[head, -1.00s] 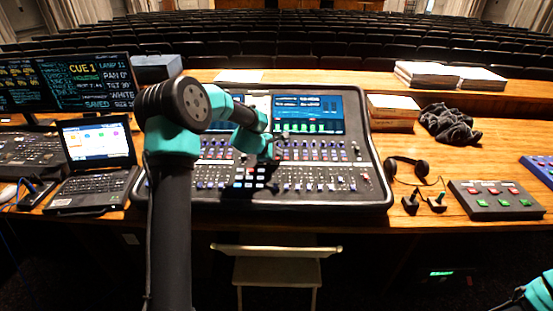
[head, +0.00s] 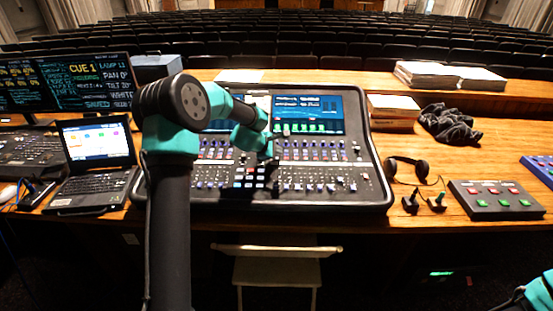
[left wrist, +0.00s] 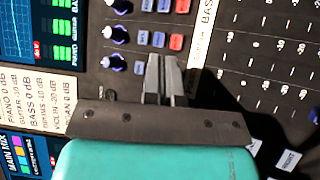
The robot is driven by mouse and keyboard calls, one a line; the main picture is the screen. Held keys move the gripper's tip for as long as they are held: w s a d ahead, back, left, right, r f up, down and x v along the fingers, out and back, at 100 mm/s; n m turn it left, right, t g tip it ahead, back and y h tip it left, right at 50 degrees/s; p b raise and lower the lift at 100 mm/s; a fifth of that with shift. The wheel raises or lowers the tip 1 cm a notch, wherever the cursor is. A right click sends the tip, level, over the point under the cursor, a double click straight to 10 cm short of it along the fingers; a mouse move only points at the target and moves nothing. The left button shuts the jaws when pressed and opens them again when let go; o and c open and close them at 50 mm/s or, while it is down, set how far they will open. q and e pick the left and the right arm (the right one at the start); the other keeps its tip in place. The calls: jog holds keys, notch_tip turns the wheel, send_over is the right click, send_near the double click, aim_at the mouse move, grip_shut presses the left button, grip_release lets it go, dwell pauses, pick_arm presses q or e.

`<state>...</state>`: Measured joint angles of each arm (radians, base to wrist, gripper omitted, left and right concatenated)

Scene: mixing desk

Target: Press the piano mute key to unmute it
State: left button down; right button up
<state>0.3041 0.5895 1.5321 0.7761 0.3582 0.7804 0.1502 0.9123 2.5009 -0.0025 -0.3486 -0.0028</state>
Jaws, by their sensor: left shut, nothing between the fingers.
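The mixing desk (head: 360,196) stands on the table in the head view, with faders, knobs, small keys and a screen (head: 308,114). My left gripper (head: 270,152) is over its middle. In the left wrist view my left gripper (left wrist: 165,62) is shut and empty, its tips among small keys. A red key (left wrist: 177,41) and a blue key (left wrist: 142,38) show just past the tips. A label strip (left wrist: 30,105) reads piano, guitar, bass and others with dB values. I cannot tell which key is the piano mute, or whether the tips touch a key. My right gripper is out of view.
A laptop (head: 97,160) stands left of the desk. Books (head: 393,105) and a dark cloth (head: 449,124) are behind. A chair (head: 277,265) stands in front.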

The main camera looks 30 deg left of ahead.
aim_at(277, 161)
pick_arm(q)
jog(key=shift+r, duration=0.1)
jog(key=shift+s+d+r, duration=0.1)
jog(key=shift+s+r, duration=0.05)
jog(key=shift+r, duration=1.05)
jog(key=shift+s+r, duration=0.1)
jog(key=shift+r, duration=1.1)
